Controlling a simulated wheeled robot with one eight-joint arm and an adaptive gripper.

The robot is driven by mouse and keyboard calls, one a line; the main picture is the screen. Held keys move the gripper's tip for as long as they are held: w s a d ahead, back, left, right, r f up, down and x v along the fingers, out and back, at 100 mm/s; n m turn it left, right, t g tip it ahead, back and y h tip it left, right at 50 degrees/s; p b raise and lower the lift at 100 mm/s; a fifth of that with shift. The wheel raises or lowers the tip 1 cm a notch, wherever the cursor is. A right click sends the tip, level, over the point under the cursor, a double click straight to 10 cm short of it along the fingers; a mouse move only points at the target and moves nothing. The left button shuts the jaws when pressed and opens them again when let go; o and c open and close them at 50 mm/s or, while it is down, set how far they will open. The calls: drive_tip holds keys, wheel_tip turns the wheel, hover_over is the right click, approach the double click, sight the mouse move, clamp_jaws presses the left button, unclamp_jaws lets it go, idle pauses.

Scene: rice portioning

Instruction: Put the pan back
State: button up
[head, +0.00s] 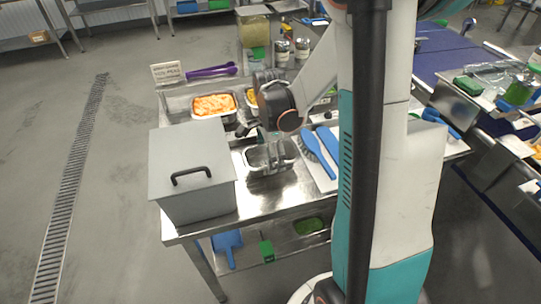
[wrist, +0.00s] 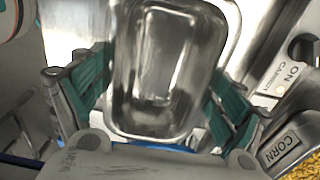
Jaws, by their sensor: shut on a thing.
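An empty steel pan (head: 270,160) is at the middle of the steel table, right of the grey lidded box. In the wrist view the pan (wrist: 165,70) fills the centre, its bare inside facing the camera. My gripper (head: 268,140) is over the pan in the head view. In the wrist view my gripper (wrist: 158,92) has its teal-padded fingers on both sides of the pan, shut on it. I cannot tell whether the pan rests on the table or is slightly raised.
The grey box (head: 185,200) with a black handle stands left. A pan of orange food (head: 213,106) sits behind. A blue brush (head: 318,150) lies right of the pan. In the wrist view a holder labelled CORN (wrist: 283,143) is at the lower right, beside yellow corn (wrist: 303,140).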

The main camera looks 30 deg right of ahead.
drive_tip(key=shift+f, duration=0.15)
drive_tip(key=o, duration=1.3)
wheel_tip(320, 180, up, 12)
drive_tip(key=p, duration=0.4)
drive_tip(key=shift+r, duration=0.25)
